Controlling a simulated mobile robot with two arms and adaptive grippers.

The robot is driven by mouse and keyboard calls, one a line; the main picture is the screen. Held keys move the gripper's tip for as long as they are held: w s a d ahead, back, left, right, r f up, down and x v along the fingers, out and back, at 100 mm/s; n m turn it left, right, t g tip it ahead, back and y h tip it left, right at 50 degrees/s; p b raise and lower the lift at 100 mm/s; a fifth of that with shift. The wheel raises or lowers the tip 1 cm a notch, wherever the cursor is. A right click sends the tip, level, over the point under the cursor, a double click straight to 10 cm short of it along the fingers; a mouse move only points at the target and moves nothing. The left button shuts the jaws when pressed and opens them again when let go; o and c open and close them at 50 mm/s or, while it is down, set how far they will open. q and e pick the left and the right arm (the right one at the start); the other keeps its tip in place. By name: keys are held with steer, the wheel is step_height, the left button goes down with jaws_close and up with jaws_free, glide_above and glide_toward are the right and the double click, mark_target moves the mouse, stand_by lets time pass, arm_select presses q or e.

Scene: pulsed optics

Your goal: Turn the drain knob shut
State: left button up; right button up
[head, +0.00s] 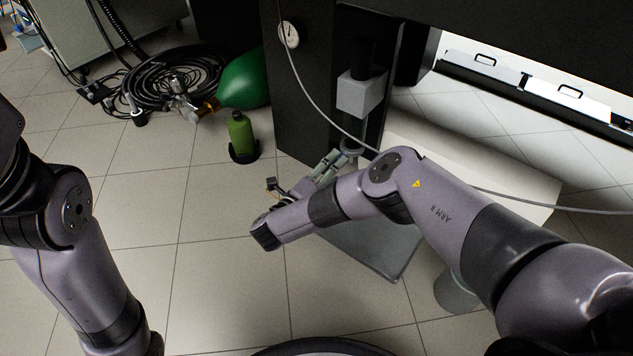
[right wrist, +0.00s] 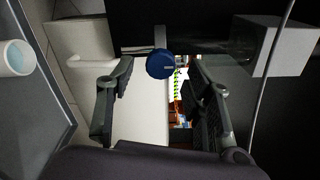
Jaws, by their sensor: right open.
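The drain knob (right wrist: 160,65) is a round blue knob on a short grey stem below a dark body in the right wrist view. My right gripper (right wrist: 158,78) is open, one finger on each side of the knob in that view, with gaps to both. I cannot tell how far the knob is beyond the fingertips. In the head view my right gripper (head: 328,164) points toward the foot of the black cabinet, below a grey box; the blue knob is not visible there. My left arm shows at the left, but its gripper is out of view.
A grey box (head: 361,95) hangs on the black cabinet (head: 300,95). A thin grey cable (head: 318,105) runs past my right arm. A grey tray (head: 385,250) lies below that arm. A green bottle (head: 241,135) and coiled black hoses (head: 170,80) are at the left.

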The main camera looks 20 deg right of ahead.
steer(key=v, duration=0.9)
steer(key=shift+a, duration=0.2)
steer(key=shift+s, duration=0.2)
